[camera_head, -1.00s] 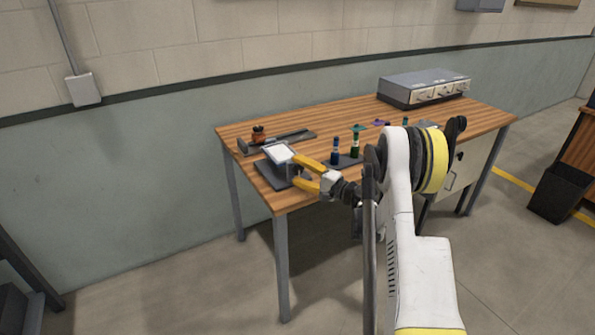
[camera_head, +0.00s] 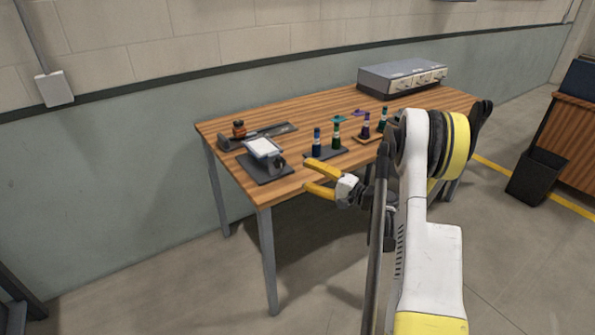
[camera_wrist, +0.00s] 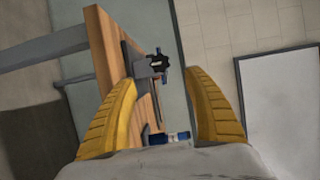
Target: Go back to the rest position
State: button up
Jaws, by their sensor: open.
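My gripper (camera_head: 306,175) has two yellow fingers, spread apart with nothing between them. In the head view it is off the near edge of the wooden table (camera_head: 285,185), to the right of a dark stand with a white top (camera_head: 264,149). The wrist view shows both fingers of my gripper (camera_wrist: 160,105) apart, with the table edge, a dark knob and a small blue and white item beyond them.
A blue roller (camera_head: 317,143) and a green roller (camera_head: 337,136) stand on a dark base. A purple roller (camera_head: 366,126) stands farther right. A dark bin (camera_head: 537,176) stands on the floor at right.

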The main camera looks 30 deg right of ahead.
jog(key=shift+s, duration=0.2)
dwell(0.4)
jog(key=s+a+r+n+g+h, duration=0.1)
jog(key=s+a+r+n+g, duration=0.15)
jog(key=a, duration=0.45)
jog(key=s+a+r+n+g, duration=0.2)
jog(key=a+r, duration=0.2)
jog(key=a, duration=0.3)
jog(key=s+a+r+n+g+h, duration=0.1)
jog(key=s+a+r+n+g, duration=0.15)
jog(key=a, duration=0.45)
jog(key=s+a+n+g+h, duration=0.1)
jog(key=s+a+n+h, duration=0.1)
jog(key=s, duration=0.8)
jog(key=s+a+r+n+g+h, duration=0.1)
jog(key=s+a+n+h, duration=0.2)
jog(key=s, duration=0.8)
jog(key=shift+n, duration=0.6)
